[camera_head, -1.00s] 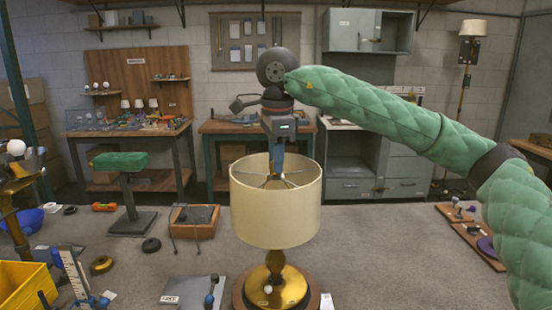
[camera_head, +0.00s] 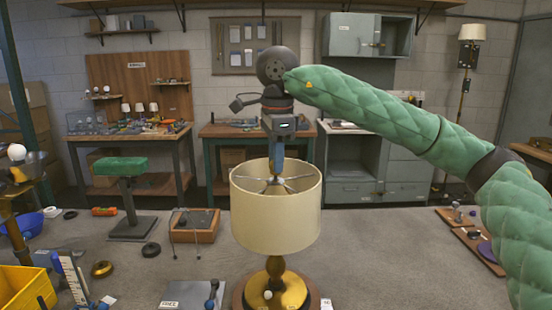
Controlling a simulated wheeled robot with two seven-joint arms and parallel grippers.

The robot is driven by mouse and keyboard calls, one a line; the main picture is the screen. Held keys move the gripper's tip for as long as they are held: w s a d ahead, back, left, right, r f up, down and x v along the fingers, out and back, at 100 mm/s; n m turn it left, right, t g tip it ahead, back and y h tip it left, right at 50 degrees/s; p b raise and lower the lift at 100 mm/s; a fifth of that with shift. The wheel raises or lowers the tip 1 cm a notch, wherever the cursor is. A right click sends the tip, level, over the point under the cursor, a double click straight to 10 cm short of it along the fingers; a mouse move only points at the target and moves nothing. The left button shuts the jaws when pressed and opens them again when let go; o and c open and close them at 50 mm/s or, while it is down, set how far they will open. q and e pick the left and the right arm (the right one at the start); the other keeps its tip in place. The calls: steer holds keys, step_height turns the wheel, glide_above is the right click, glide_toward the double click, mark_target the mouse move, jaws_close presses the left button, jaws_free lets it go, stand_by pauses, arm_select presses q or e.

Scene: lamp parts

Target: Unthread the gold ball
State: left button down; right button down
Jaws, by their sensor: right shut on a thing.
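A table lamp stands upright on the bench, with a cream drum shade (camera_head: 276,220) and a round gold base (camera_head: 276,290). My right gripper (camera_head: 277,172) comes straight down from above to the top centre of the shade, where the thin spokes meet. It is shut on the small part there, the gold ball, which the fingers and shade rim mostly hide. My left gripper is not in view.
A wooden tray (camera_head: 195,232), a green-padded stand (camera_head: 125,190), a black ring (camera_head: 151,249) and a yellow bin (camera_head: 22,290) are at left. Wooden boards with small parts (camera_head: 475,238) lie at right.

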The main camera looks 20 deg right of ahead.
steer(key=shift+w+g+p, duration=0.15)
steer(key=shift+g+p, duration=0.2)
steer(key=shift+g, duration=0.05)
steer(key=shift+r, duration=0.15)
stand_by(0.5)
steer(key=shift+r, duration=0.7)
steer(key=shift+r+p, duration=1)
steer(key=shift+r, duration=1.05)
